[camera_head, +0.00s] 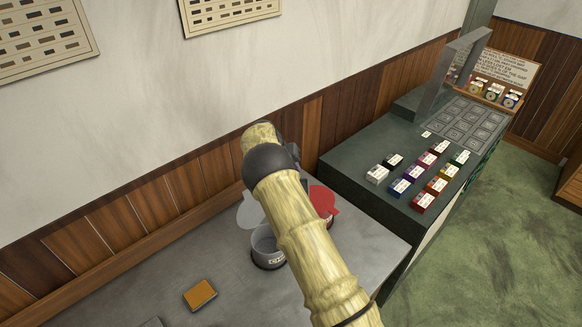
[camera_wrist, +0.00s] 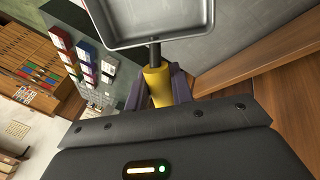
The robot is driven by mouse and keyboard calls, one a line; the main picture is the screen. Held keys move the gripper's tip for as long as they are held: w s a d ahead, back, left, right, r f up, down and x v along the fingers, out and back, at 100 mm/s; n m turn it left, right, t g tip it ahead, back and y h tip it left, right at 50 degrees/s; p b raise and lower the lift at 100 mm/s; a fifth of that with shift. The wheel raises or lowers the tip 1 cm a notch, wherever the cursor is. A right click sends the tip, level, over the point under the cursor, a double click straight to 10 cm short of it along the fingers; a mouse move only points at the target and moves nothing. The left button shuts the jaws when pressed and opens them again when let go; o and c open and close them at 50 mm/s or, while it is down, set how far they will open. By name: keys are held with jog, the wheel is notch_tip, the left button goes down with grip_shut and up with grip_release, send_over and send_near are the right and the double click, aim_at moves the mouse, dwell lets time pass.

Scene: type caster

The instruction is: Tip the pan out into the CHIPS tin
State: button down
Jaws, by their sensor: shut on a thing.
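In the wrist view my gripper (camera_wrist: 157,88) is shut on the yellow handle (camera_wrist: 158,84) of a grey metal pan (camera_wrist: 157,22). The pan is at the top of that view, partly cut off, and no contents show on its visible part. In the head view a round grey tin (camera_head: 264,243) stands open on the grey counter, with a partly readable label that seems to begin with C, and a pale lid (camera_head: 250,209) behind it. My arm passes in front of the tin's right side and hides the pan and most of my gripper there.
A red tin (camera_head: 324,203) stands right of the grey tin, partly behind my arm. An orange-topped block (camera_head: 200,294) lies on the counter (camera_head: 232,300) at front left. A dark green display counter (camera_head: 345,165) with several small coloured boxes is at right. A wood-panelled wall (camera_head: 130,217) runs behind.

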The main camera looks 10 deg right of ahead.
jog(key=d+f, duration=0.1)
jog(key=w+f+g+y+b, duration=0.1)
jog(key=f, duration=0.1)
jog(key=w+d+f+g+y, duration=0.1)
jog(key=shift+w+d+f+b, duration=0.15)
jog(key=shift+w+d+b, duration=0.05)
jog(key=shift+d+b, duration=0.1)
dwell(1.2)
